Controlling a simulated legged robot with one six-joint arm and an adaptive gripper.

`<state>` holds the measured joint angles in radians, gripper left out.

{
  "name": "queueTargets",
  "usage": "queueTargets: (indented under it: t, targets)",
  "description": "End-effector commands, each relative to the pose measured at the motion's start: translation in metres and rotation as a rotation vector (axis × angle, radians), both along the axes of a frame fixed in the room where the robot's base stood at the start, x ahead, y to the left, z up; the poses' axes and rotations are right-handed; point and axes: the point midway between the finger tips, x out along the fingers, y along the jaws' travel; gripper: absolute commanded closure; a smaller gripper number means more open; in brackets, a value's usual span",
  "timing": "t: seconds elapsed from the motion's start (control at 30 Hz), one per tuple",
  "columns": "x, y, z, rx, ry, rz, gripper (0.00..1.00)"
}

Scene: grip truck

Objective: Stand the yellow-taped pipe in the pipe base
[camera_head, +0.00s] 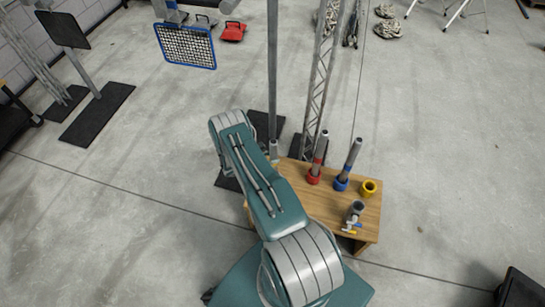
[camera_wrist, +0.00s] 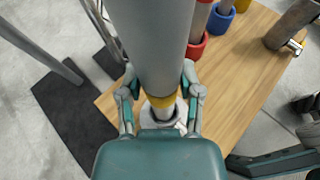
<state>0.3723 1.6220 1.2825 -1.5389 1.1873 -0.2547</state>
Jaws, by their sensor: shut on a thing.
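The yellow-taped pipe is a grey tube (camera_wrist: 166,40) that fills the middle of the wrist view, with its yellow band (camera_wrist: 162,101) low between my fingers. My gripper (camera_wrist: 162,105) is shut on this pipe above the wooden table. A pale round piece (camera_wrist: 170,122) shows just below the band; I cannot tell whether it is a holder or part of the pipe. The yellow pipe base (camera_head: 369,187) stands empty at the table's right side, and its edge shows at the top of the wrist view (camera_wrist: 243,4). In the head view my arm hides the gripper.
The wooden table (camera_head: 318,200) also bears a red base (camera_head: 313,177) and a blue base (camera_head: 341,184), each with a pipe upright in it. A dark grey cylinder with yellow fittings (camera_head: 356,208) sits near the front right edge. A lattice mast (camera_head: 318,85) rises behind the table.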

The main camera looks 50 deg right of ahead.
Motion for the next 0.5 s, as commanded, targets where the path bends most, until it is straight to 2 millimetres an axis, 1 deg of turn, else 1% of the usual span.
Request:
queueTargets:
  t: [0.33,0.5]
  targets:
    - [0.0001,-0.0002,-0.0002,-0.001,-0.001,0.0,1.0]
    - [0.0001,-0.0001,-0.004,-0.001,0.0,0.0,1.0]
